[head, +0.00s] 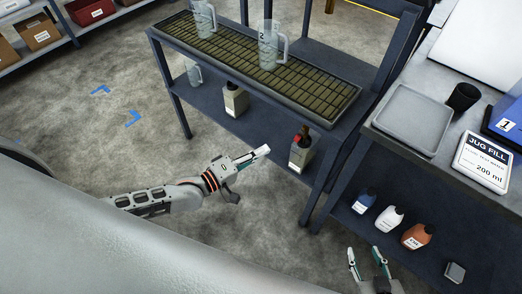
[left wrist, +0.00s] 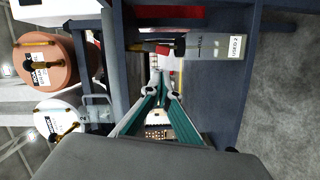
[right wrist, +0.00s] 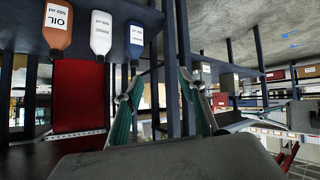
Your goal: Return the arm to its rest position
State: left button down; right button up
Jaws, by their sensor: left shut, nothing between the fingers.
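My left gripper (head: 262,152) is shut and empty, held out over the floor just left of the trolley's lower shelf. In the left wrist view its two fingers meet at the tips (left wrist: 160,88). A grey bottle with a red and black top (head: 300,152) stands on the lower shelf, to the right of the fingertips and apart from them. It also shows in the left wrist view, with its label (left wrist: 236,45). My right gripper (head: 366,257) is at the bottom of the head view, its fingers apart and empty. The right wrist view shows its spread fingertips (right wrist: 160,82) below the bottles.
The trolley's slatted top (head: 235,58) holds two clear jugs (head: 270,47). A trolley post (head: 320,185) stands between my grippers. Floor (head: 90,125) on the left is clear.

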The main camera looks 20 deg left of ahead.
jog(key=shift+w+r, duration=0.1)
jog(key=shift+w, duration=0.15)
